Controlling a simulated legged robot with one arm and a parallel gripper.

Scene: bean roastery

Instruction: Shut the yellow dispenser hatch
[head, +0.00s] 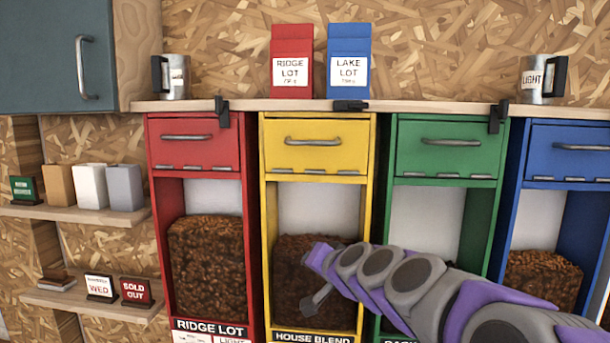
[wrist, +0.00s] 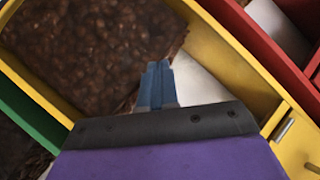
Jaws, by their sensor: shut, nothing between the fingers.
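The yellow dispenser hatch (head: 318,158) is at the top of the yellow dispenser (head: 269,250) in the head view. It stands upright, looks flush with the frame, and has a grey bar handle (head: 313,142). The black latch (head: 350,105) above it lies sideways along the shelf edge. My gripper (head: 314,301) is low in front of the yellow dispenser's bean window, well below the hatch. In the wrist view its blue fingers (wrist: 158,85) are together and empty, before beans and a pale panel. A yellow panel with a handle (wrist: 284,130) shows at the right edge.
Red (head: 195,145), green (head: 445,150) and blue (head: 570,155) hatches flank the yellow one. Black latches hang down over the red (head: 222,112) and green (head: 497,118) hatches. The shelf (head: 430,108) above holds mugs and two bags. The space before the yellow hatch is clear.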

